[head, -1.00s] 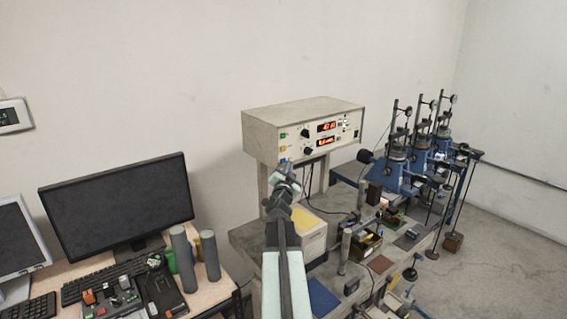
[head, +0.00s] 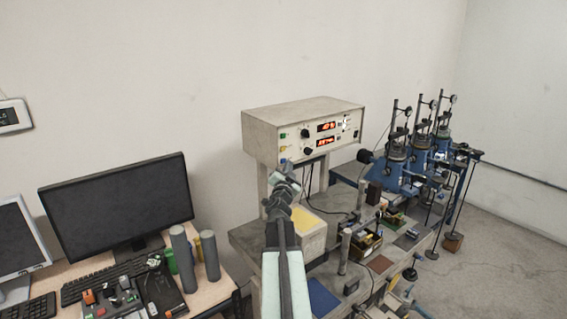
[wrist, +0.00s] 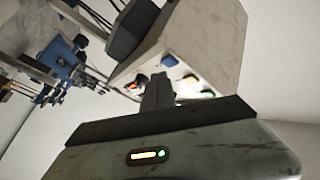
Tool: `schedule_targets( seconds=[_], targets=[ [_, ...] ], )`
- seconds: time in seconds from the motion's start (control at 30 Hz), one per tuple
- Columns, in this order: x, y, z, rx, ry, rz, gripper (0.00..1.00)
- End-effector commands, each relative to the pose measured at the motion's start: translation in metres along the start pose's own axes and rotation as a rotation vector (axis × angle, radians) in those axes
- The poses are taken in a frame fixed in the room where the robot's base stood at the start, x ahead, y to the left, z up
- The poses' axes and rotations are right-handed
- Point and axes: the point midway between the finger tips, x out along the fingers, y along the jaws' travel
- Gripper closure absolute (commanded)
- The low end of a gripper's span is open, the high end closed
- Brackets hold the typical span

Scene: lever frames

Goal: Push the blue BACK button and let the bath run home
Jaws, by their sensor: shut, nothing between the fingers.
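The cream control box (head: 305,125) stands on posts at the back of the bench. On its front are a green button (head: 283,135), a yellow button (head: 283,148) and the small blue button (head: 283,161) at the lower left. The wrist view shows the box tilted, with the blue button (wrist: 168,61) beside the yellow and green ones. My gripper (head: 286,168) is shut and empty just below and in front of the blue button. In the wrist view its fingers (wrist: 156,84) point towards the panel; contact cannot be told. I cannot tell which part is the bath.
Two red displays (head: 326,127) and black knobs are on the panel. A cream box with a yellow top (head: 313,243) stands below. Blue test frames (head: 395,175) stand to the right. A monitor (head: 117,210) and grey cylinders (head: 181,258) are on the left desk.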

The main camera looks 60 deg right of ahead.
Motion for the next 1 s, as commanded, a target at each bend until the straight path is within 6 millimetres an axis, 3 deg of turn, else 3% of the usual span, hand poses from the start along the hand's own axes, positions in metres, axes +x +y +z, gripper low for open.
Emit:
schedule_targets(
  seconds=[1.0],
  targets=[
    [0.0057, -0.0046, 0.0043, 0.000, 0.000, 0.000, 1.00]
  ],
)
